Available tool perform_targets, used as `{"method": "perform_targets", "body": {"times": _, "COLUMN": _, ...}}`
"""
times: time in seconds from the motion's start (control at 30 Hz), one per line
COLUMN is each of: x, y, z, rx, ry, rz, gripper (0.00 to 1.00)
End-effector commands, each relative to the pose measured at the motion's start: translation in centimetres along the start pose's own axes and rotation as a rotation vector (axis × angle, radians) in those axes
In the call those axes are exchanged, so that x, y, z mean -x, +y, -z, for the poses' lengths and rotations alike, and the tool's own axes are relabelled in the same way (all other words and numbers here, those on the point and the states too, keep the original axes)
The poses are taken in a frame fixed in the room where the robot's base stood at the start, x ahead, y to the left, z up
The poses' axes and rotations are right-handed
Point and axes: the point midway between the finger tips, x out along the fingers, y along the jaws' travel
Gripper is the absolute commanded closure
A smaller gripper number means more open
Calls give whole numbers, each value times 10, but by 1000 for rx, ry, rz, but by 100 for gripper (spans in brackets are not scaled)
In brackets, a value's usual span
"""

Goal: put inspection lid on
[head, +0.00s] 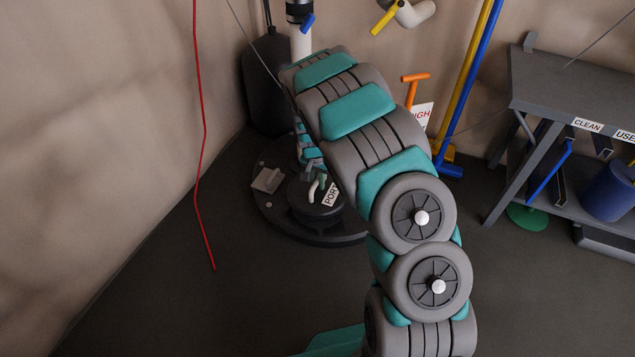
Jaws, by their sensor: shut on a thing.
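My gripper (318,180) points down at the low dark round piece and is mostly hidden behind my arm. It is shut at a pale curved handle (312,191), which appears to belong to the inspection lid. A dark round piece (302,208), apparently the lid or the port, sits below the handle. I cannot tell whether the lid is seated or held just above the port.
A wide dark round base (285,225) surrounds the port on the floor, with a small grey block (267,180) on it. A red line (203,130) hangs at left. A grey bench (560,90) stands at right. The front-left floor is clear.

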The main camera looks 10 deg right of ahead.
Motion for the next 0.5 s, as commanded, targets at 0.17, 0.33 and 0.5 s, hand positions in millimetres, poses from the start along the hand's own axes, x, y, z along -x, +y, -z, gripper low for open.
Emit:
{"method": "perform_targets", "body": {"times": 0.17, "x": 1, "y": 0, "z": 0, "rx": 2, "ry": 2, "rz": 1, "gripper": 100}}
{"method": "perform_targets", "body": {"times": 0.33, "x": -1, "y": 0, "z": 0, "rx": 2, "ry": 2, "rz": 1, "gripper": 100}}
{"method": "perform_targets", "body": {"times": 0.5, "x": -9, "y": 0, "z": -1, "rx": 2, "ry": 1, "rz": 0, "gripper": 100}}
